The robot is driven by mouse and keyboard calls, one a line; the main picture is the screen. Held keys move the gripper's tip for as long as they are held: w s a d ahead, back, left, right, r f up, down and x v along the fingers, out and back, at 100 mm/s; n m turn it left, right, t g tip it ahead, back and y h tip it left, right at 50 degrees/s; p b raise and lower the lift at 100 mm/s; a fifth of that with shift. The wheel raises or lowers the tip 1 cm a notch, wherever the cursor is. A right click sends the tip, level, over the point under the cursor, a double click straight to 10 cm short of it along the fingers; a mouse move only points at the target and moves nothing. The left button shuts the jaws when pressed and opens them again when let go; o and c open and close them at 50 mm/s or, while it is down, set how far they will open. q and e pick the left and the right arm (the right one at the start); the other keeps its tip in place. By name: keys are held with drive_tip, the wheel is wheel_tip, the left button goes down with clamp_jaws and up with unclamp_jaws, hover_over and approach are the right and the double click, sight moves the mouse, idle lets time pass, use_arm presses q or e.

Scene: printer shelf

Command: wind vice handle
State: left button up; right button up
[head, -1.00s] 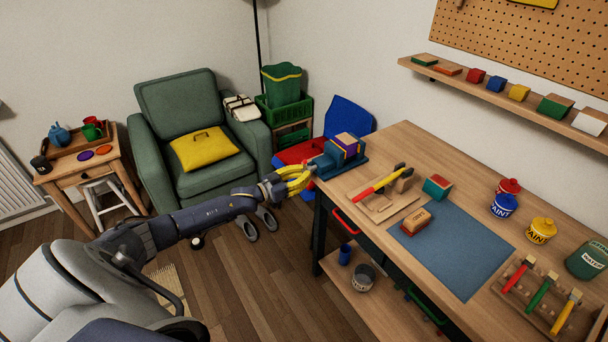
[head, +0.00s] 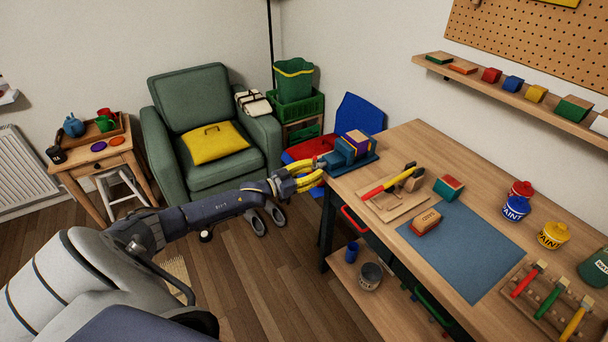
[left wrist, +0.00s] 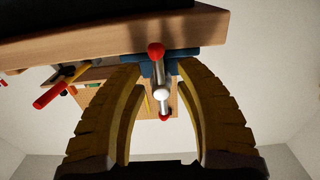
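The blue vice (head: 343,156) sits at the table's near left corner, with a wood and purple block (head: 357,139) in its jaws. In the left wrist view the vice handle (left wrist: 162,94) is a metal bar with red end knobs, standing nearly upright in the picture. My left gripper (head: 319,170) is at the vice's left, handle side. In its wrist view its yellow fingers (left wrist: 160,76) are apart, one on each side of the handle, with visible gaps. The handle is mostly hidden by the fingers in the head view. My right gripper is not in view.
The wooden workbench (head: 400,137) holds a red-handled hammer (head: 385,185), a brush (head: 426,221), a blue mat (head: 465,255) and paint pots (head: 515,208). A green armchair (head: 190,100) stands behind my left arm. The bench edge (left wrist: 205,22) is close above the fingers in the wrist view.

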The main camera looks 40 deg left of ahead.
use_arm(q)
drive_tip(key=v, duration=1.1)
drive_tip(key=shift+s, duration=0.3)
drive_tip(key=shift+a, duration=0.15)
